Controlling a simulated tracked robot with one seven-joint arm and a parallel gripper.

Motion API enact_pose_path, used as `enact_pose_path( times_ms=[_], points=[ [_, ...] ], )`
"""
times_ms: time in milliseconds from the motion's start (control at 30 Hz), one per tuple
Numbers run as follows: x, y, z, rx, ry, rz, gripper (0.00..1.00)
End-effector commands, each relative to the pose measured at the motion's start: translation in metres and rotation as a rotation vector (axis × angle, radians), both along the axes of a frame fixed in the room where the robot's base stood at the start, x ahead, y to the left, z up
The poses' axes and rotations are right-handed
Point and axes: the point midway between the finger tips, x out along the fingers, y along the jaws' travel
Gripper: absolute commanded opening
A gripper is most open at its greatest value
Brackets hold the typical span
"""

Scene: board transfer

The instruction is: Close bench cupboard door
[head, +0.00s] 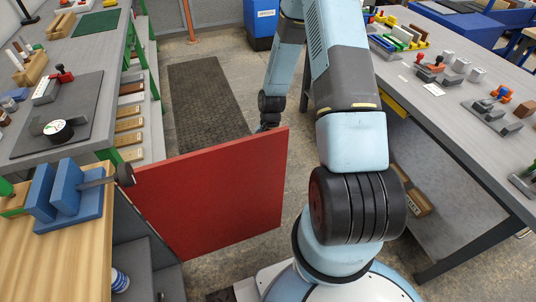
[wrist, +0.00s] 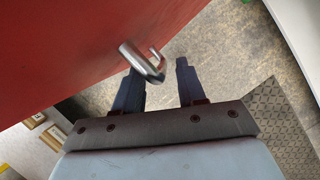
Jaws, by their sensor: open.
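The red cupboard door (head: 215,195) stands swung open from the wooden bench at the left in the head view. In the wrist view the door (wrist: 70,45) fills the upper left. A silver bar handle (wrist: 139,60) sticks out from its face. My gripper (wrist: 158,72) is open, with two dark fingers beside the handle. The handle's near end overlaps the left finger and reaches toward the gap between the fingers; I cannot tell whether they touch.
The wooden bench (head: 75,262) carries a blue vise (head: 68,198); dark shelving shows below, inside the cupboard. A grey bench (head: 465,70) with several fixtures stands right, another bench (head: 88,60) left. A black floor mat (head: 203,105) lies on open floor beyond the door.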

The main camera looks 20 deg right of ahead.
Motion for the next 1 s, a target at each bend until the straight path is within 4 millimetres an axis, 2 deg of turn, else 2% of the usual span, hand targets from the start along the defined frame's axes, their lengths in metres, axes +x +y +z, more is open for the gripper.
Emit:
enact_pose_path(
  times_ms=[233, 667, 1000],
  points=[
    [-0.0002, 0.0002, -0.0004, 0.000, 0.000, 0.000, 0.40],
    [-0.0001, 0.0008, -0.0002, 0.000, 0.000, 0.001, 0.00],
    [-0.0003, 0.0015, -0.0001, 0.001, 0.000, 0.002, 0.00]
  ],
)
